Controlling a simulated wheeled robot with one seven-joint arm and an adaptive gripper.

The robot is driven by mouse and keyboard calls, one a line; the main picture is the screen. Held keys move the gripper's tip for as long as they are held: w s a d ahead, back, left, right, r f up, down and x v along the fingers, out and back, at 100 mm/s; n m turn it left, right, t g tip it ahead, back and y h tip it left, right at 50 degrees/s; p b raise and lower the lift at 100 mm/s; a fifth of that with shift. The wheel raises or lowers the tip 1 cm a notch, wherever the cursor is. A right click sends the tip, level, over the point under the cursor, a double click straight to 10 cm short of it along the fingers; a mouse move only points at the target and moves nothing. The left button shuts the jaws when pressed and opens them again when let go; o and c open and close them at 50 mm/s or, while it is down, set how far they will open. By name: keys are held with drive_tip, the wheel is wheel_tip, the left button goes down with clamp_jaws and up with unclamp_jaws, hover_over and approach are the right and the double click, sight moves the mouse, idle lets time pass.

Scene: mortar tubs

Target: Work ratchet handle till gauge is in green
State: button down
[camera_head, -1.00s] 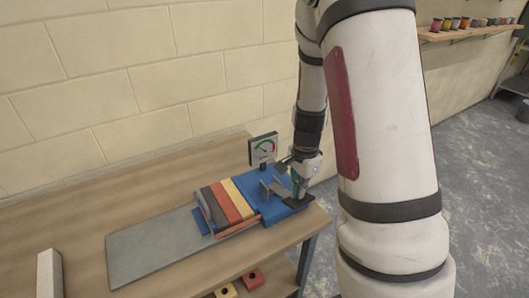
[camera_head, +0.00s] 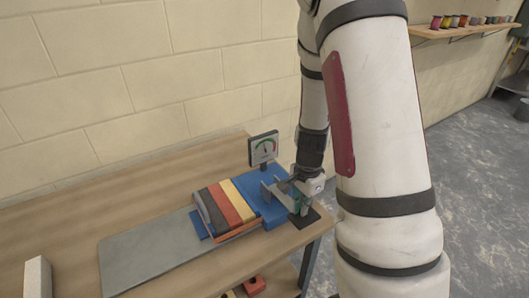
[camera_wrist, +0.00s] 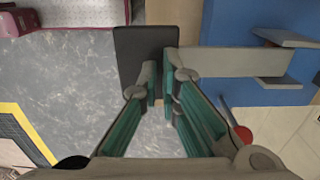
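A square gauge (camera_head: 263,148) stands at the back of a blue base (camera_head: 262,185) on the bench. Its pale dial has a green part and a red part; where the needle stands is too small to tell. My gripper (camera_head: 295,198) is low at the right end of the base. In the wrist view, a grey bar (camera_wrist: 230,62) runs from the base to my gripper (camera_wrist: 161,72), and a dark flat pad (camera_wrist: 137,45) lies beyond the fingertips. The fingertips are close together at the bar's end. Whether they grip it is hidden.
A pale block (camera_head: 38,278) stands at the bench's left. The bench edge is close to my gripper. A spool shelf (camera_head: 465,28) hangs far right.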

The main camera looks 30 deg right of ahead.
drive_tip(key=shift+r+p, duration=2.05)
drive_tip(key=shift+r, duration=1.05)
drive_tip(key=shift+w+r+p, duration=0.15)
drive_tip(key=shift+r+p, duration=0.15)
drive_tip(key=shift+r, duration=0.35)
